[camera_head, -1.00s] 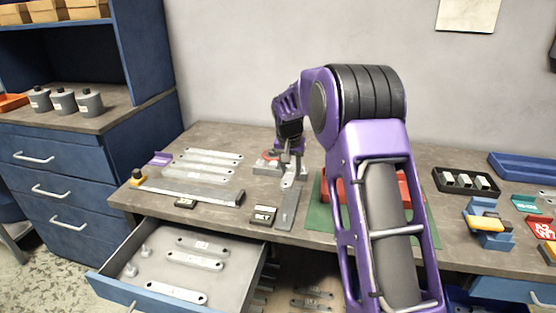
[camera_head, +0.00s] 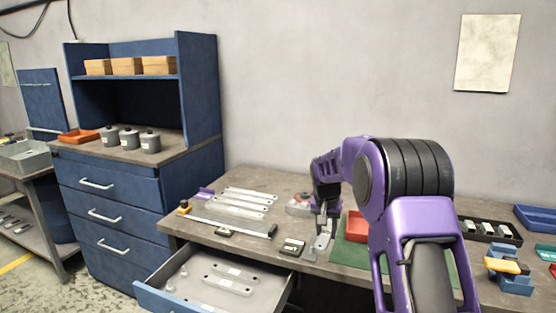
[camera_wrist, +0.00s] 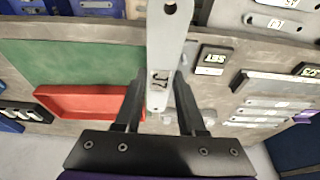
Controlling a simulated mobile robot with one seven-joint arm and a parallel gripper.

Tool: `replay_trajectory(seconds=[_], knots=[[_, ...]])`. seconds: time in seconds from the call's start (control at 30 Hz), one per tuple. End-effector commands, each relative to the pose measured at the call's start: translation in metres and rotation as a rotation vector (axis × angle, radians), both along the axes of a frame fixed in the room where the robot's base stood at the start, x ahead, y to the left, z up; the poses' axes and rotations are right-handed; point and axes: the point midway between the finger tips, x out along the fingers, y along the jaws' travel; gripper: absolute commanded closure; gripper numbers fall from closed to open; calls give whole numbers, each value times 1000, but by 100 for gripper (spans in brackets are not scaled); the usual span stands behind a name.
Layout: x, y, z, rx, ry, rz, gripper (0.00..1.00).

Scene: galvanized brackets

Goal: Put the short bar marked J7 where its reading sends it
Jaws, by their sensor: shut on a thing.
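The short bar marked J7 (camera_wrist: 158,40) is a flat grey bar with a hole near its far end. Its J7 mark faces the wrist camera. My gripper (camera_wrist: 158,118) is shut on it, and the bar reaches outward from between the two dark fingers. In the head view my gripper (camera_head: 323,222) is above the table's front middle, and the bar (camera_head: 322,241) shows small below it. I cannot tell whether the bar touches the surface below. A small display block (camera_head: 292,246) stands to its left; it also shows in the wrist view (camera_wrist: 211,60), reading upside down.
Several long bars (camera_head: 246,203) lie at the table's left, behind a long caliper-like tool (camera_head: 232,226). An open drawer (camera_head: 262,299) holds more bars. A black slotted tray (camera_head: 478,236) stands to the right.

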Motion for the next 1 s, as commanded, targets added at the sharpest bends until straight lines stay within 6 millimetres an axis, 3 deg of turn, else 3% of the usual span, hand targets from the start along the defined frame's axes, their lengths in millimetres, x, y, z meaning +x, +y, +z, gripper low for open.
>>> replay_trajectory(seconds=[0.07, 0.27, 0.6, 0.8, 1.0], knots=[[-4, -1, -3, -1, 1, 8, 100], [-44, -3, -30, -3, 6, 94, 100], [-146, -3, -77, -2, 5, 266, 100], [-199, -1, -95, -1, 2, 341, 100], [-224, 0, -101, 0, -1, 373, 100]])
